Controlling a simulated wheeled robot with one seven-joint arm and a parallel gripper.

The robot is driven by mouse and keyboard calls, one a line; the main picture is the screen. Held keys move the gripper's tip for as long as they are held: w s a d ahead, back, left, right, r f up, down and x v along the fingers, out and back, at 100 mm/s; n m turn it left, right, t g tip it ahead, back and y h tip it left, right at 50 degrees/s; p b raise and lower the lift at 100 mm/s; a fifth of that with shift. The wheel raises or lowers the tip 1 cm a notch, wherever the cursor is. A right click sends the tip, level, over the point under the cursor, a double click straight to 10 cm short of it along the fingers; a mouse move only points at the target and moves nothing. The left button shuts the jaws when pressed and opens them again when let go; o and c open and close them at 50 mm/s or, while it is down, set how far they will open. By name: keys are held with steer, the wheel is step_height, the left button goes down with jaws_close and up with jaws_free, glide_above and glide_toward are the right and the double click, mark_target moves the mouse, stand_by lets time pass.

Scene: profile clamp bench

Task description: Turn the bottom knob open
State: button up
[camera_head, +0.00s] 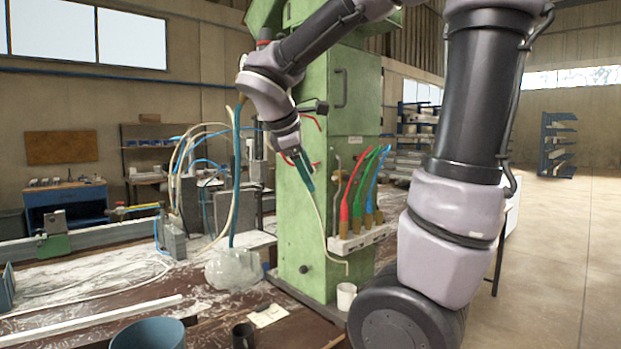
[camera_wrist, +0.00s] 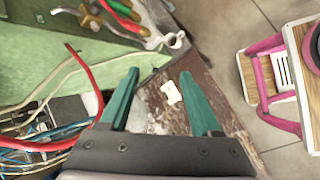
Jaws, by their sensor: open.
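The green machine column (camera_head: 300,225) stands in the middle of the head view. A small dark round knob (camera_head: 304,269) sits low on its front face, near its foot. It is too small to tell which way it is turned, and I cannot make it out in the wrist view. My gripper (camera_head: 308,183) has teal fingers and hangs in front of the column, well above this knob and apart from it. In the wrist view the fingers (camera_wrist: 159,73) are spread apart with nothing between them.
A rack of red, green and blue-hosed tools (camera_head: 358,238) is right of my gripper. A white mug (camera_head: 346,296) stands below it. A red hose (camera_wrist: 88,75) and cables run near the left finger in the wrist view. A plastic-wrapped lump (camera_head: 233,268) lies left of the column.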

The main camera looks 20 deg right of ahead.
steer(key=shift+s+f+m+y, duration=0.2)
steer(key=shift+s+m+y, duration=0.1)
steer(key=shift+s+m, duration=0.2)
steer(key=shift+s+f+m+y, duration=0.2)
steer(key=shift+s+m+y, duration=0.1)
steer(key=shift+s+m, duration=0.15)
